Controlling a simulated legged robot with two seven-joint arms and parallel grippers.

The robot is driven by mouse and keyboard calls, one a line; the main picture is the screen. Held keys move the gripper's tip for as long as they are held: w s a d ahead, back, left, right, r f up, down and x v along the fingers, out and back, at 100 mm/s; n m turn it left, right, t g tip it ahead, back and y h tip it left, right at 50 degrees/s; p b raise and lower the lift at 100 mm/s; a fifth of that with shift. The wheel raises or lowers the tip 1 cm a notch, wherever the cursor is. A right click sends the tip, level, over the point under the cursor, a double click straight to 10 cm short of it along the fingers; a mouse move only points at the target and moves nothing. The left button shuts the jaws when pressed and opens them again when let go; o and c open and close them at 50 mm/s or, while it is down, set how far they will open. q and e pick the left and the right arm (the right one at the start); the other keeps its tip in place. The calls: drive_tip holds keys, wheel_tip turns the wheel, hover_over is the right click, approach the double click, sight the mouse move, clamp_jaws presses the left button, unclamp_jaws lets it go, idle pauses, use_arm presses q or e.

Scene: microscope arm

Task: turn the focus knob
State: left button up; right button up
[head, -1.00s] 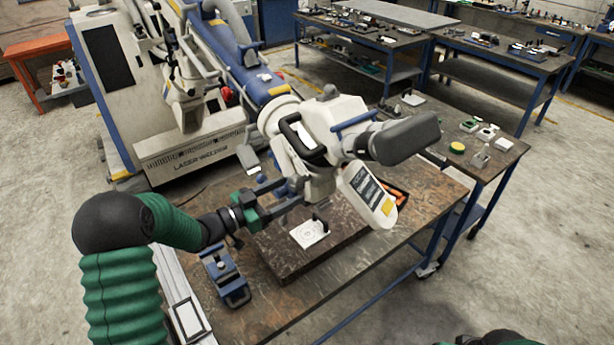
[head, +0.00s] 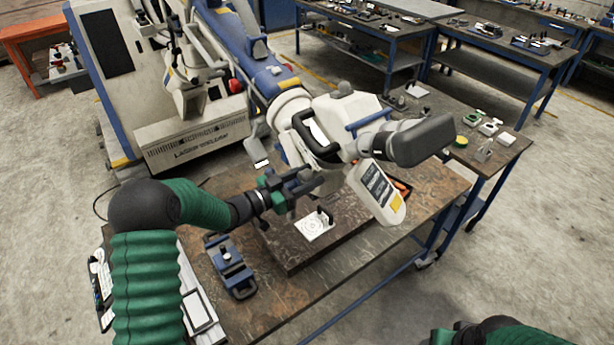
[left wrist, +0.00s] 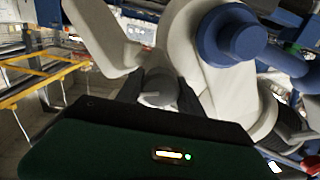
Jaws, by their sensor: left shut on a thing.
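The microscope (head: 340,120) is a white and dark grey head on a jointed arm above the workbench. My left gripper (head: 308,183) reaches in from the left at the lower part of this head. A larger blue knob (left wrist: 236,38) is above and to the right, apart from the fingers. Only part of my right arm shows, without its gripper.
The workbench (head: 290,318) carries a blue vise (head: 230,265) and a white target plate (head: 315,226) on a dark slab below the head. A large white machine (head: 195,135) stands behind at the left. Other benches (head: 480,60) with small items stand at the back right.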

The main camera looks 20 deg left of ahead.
use_arm(q)
drive_tip(key=shift+a+f, duration=0.15)
drive_tip(key=shift+a, duration=0.4)
drive_tip(key=shift+c, duration=1.1)
drive_tip(key=shift+s+d+r, duration=0.15)
drive_tip(key=shift+d+r, duration=0.05)
drive_tip(key=shift+d, duration=0.35)
drive_tip(key=shift+c, duration=0.4)
drive_tip(key=shift+a, duration=0.15)
drive_tip(key=shift+a+f, duration=0.1)
drive_tip(key=shift+f, duration=0.05)
drive_tip(key=shift+f+m+b, duration=0.1)
drive_tip(key=shift+m+b, duration=0.5)
drive_tip(key=shift+b, duration=0.65)
drive_tip(key=shift+r, duration=0.3)
drive_tip(key=o, duration=1.4)
drive_tip(key=shift+s, duration=0.1)
